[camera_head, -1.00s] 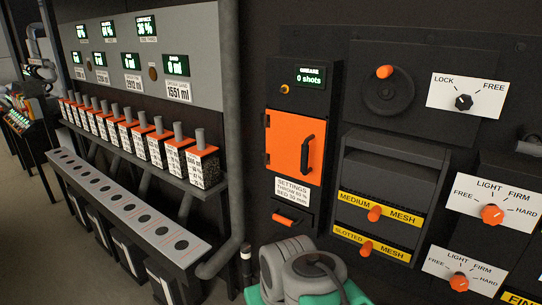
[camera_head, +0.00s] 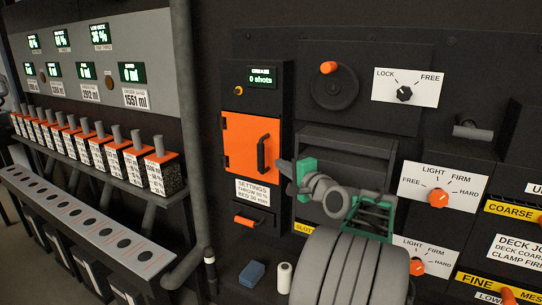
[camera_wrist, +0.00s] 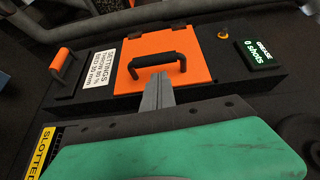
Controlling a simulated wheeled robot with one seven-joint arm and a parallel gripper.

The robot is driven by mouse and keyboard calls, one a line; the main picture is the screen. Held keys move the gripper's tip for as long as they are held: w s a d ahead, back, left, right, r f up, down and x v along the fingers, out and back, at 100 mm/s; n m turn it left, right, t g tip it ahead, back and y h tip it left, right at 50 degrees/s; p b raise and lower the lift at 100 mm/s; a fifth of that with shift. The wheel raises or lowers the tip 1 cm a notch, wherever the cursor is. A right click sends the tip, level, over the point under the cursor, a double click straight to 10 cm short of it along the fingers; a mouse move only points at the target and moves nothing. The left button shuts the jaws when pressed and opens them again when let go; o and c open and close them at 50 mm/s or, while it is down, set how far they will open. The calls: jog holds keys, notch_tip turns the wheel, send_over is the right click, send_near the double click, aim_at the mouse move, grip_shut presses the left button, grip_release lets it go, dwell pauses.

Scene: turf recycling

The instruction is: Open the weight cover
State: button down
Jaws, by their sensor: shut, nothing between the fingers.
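The orange cover (camera_head: 248,143) is closed on a dark cabinet under the display reading "GREASE 0 shots". It has a black bar handle (camera_head: 262,153) on its right side. In the wrist view the cover (camera_wrist: 168,66) shows hinges along its far edge, with the handle (camera_wrist: 160,62) near its closer edge. My gripper (camera_head: 283,166) is just right of the handle in the head view. In the wrist view my fingers (camera_wrist: 158,88) are together, empty, pointing at the handle's middle. I cannot tell whether the tips touch it.
Below the cover are a settings label (camera_head: 253,192) and a small orange handle (camera_head: 244,221). A LOCK/FREE dial (camera_head: 404,94) and a crank wheel (camera_head: 333,88) are to the right.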

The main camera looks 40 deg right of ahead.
aim_at(271, 151)
jog(key=shift+m, duration=0.4)
jog(key=w+d+p, duration=0.1)
jog(key=w, duration=0.1)
jog(key=w+d+p, duration=0.1)
jog(key=w, duration=0.2)
jog(key=w+d+r+p, duration=0.1)
jog(key=w, duration=0.2)
jog(key=shift+w, duration=0.15)
jog(key=shift+w+d, duration=0.15)
jog(key=shift+w, duration=0.1)
jog(key=shift+f, duration=0.1)
